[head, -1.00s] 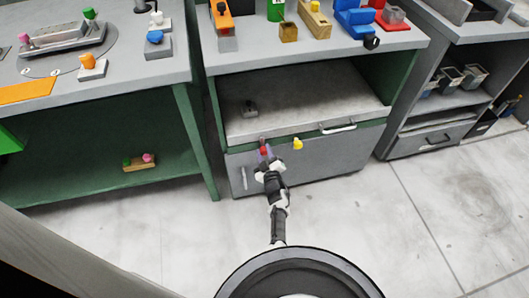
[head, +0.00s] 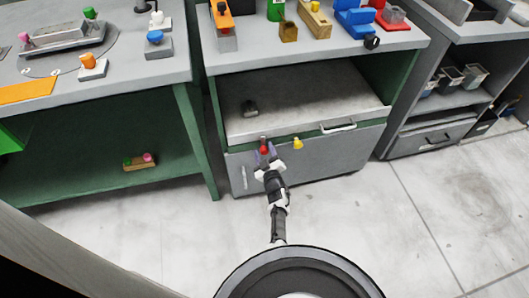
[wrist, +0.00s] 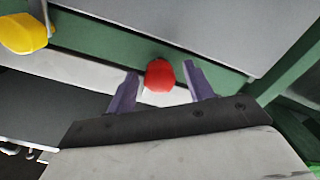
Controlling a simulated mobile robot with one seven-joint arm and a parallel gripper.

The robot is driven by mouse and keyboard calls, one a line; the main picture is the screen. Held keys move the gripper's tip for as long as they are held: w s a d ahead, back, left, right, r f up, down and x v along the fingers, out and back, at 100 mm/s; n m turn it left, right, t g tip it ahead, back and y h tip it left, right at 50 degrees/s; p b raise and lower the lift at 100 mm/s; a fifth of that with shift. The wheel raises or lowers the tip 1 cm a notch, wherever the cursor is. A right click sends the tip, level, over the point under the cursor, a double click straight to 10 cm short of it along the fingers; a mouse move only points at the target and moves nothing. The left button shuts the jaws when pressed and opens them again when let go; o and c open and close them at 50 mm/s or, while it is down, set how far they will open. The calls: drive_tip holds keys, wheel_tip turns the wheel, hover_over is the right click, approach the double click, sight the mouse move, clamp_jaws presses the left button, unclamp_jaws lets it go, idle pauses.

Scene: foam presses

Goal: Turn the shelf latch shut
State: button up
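A red knob (head: 264,150) and a yellow knob (head: 298,144) sit on the green strip (wrist: 105,45) between the shelf board and the grey front below. I cannot tell from the pictures which one is the shelf latch. My gripper (head: 266,156) is at the red knob. In the wrist view, my gripper (wrist: 162,86) is open, with one purple finger on each side of the red knob (wrist: 160,76). Small gaps show between the knob and both fingers. The yellow knob (wrist: 24,33) is at the upper left there, clear of the fingers.
A vertical handle (head: 244,177) is on the grey front. Blocks and fixtures stand on the worktop above. The floor is clear.

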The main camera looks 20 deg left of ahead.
drive_tip(key=shift+s+d, duration=0.1)
drive_tip(key=p+v, duration=0.2)
drive_tip(key=v, duration=1.1)
drive_tip(key=shift+s+d, duration=0.2)
drive_tip(key=shift+s, duration=0.05)
